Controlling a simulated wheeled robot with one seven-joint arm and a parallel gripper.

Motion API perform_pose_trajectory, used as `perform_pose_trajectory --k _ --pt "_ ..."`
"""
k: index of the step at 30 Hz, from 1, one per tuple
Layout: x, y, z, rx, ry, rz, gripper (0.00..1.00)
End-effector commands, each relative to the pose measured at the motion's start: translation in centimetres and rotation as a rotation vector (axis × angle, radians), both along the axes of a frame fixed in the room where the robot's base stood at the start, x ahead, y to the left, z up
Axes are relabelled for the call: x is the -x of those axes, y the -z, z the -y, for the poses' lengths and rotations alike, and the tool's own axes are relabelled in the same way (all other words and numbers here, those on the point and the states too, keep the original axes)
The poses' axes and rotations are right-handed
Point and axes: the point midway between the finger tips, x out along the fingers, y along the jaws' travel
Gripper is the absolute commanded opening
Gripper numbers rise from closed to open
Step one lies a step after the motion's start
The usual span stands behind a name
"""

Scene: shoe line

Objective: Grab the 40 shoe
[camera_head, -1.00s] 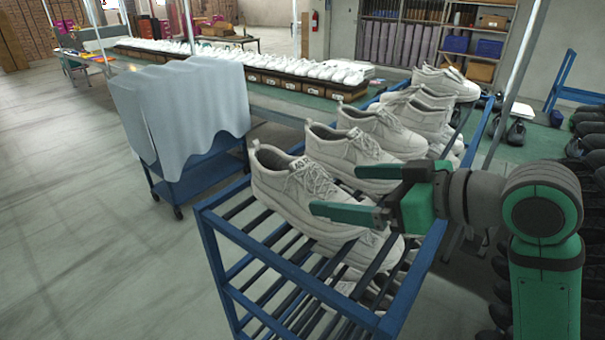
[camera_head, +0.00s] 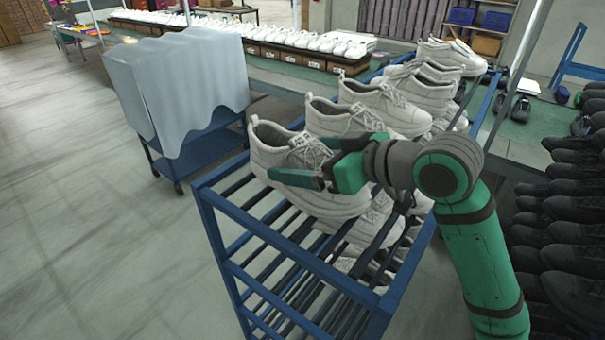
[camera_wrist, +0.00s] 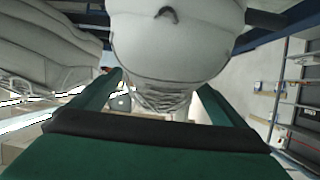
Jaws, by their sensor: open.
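Several white shoes stand in a row on the blue rack (camera_head: 206,205) in the head view. The front shoe (camera_head: 335,205) is at the near end, with its laces partly behind my gripper (camera_head: 305,162). My gripper is open, with its green fingers at the upper part of this shoe. In the wrist view a white shoe (camera_wrist: 175,45) fills the space between the spread fingers of my gripper (camera_wrist: 160,82). I cannot tell whether either finger touches it.
A second shoe (camera_head: 335,118) stands close behind the front one. A cloth-covered blue cart (camera_head: 205,165) is left of the rack. Dark shoes (camera_head: 575,230) are stacked at the right. The floor at the left is clear.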

Motion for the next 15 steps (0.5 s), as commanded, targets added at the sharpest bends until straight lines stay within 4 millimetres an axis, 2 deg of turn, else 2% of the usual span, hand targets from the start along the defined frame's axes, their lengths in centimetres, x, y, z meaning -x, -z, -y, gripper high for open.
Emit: perform_pose_trajectory --k 4,10,11,15 --pt "-0.53 0.33 -0.79 0.000 -0.001 0.001 0.95" --pt "-0.56 0.35 -0.85 -0.001 -0.002 0.000 0.95" --pt "-0.56 0.36 -0.82 -0.001 -0.001 0.000 0.93" --pt "-0.55 0.36 -0.66 -0.001 0.000 0.001 0.60"
